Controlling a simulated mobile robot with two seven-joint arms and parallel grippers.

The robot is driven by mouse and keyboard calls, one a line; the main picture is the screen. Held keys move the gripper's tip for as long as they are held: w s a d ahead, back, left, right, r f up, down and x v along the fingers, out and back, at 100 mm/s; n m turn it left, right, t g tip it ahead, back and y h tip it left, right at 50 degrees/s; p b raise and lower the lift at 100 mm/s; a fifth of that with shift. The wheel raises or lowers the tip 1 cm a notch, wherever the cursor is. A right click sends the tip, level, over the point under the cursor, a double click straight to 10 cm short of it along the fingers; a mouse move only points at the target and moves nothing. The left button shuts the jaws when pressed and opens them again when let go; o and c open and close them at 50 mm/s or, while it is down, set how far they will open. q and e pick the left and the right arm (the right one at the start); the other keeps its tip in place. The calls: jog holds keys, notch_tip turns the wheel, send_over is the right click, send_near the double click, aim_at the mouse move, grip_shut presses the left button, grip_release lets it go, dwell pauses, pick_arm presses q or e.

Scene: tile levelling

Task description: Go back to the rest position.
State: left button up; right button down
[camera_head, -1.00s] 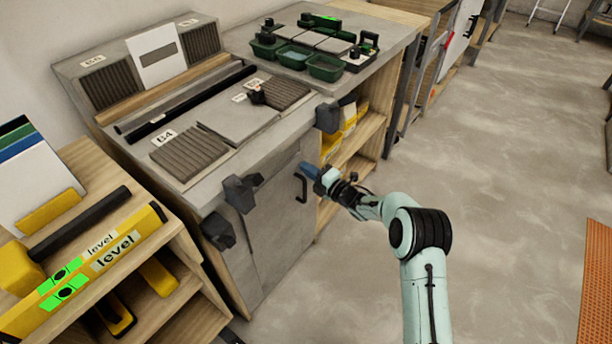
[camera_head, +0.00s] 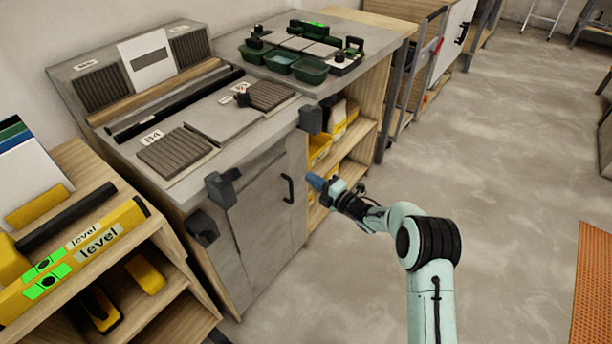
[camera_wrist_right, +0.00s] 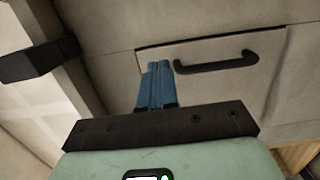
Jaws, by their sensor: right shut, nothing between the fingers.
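My right gripper (camera_head: 316,182) is shut and empty. It is in front of the grey cabinet (camera_head: 262,225), below the bench top and to the right of the black door handle (camera_head: 287,188). In the right wrist view its blue fingers (camera_wrist_right: 157,86) are together, with the black handle (camera_wrist_right: 216,65) beyond and to the right of them. The fingers look apart from the door. My left gripper is not in view.
The grey bench (camera_head: 200,172) carries ribbed tiles (camera_head: 174,152), a smooth slab and a black bar. Dark clamps (camera_head: 222,188) stick out from its front edge. A wooden shelf with yellow levels (camera_head: 85,255) stands at lower left. Open floor (camera_head: 500,190) lies at right.

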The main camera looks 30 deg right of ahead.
jog(key=d+p+v, duration=0.1)
jog(key=v, duration=0.5)
jog(key=s+a+f+m+g+h+p, duration=0.3)
jog(key=s+a+f+m+g+p, duration=0.7)
jog(key=s+a+m+p, duration=0.5)
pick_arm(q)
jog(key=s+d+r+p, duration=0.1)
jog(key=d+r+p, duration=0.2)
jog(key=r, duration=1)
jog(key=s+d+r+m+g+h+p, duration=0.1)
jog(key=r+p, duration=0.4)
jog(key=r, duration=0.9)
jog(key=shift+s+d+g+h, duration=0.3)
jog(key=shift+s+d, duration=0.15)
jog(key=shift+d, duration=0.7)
pick_arm(e)
jog(key=s+a+r+m+g+y, duration=0.1)
jog(key=s+a+m+g, duration=0.3)
jog(key=s, duration=0.7)
jog(key=s+a+r+m+g+y, duration=0.1)
jog(key=s+a+m+g, duration=0.3)
jog(key=s+a, duration=0.5)
jog(key=s+r+m, duration=0.1)
jog(key=s, duration=0.2)
jog(key=shift+s+r+m, duration=0.3)
jog(key=shift+m, duration=0.1)
jog(key=shift+a, duration=0.15)
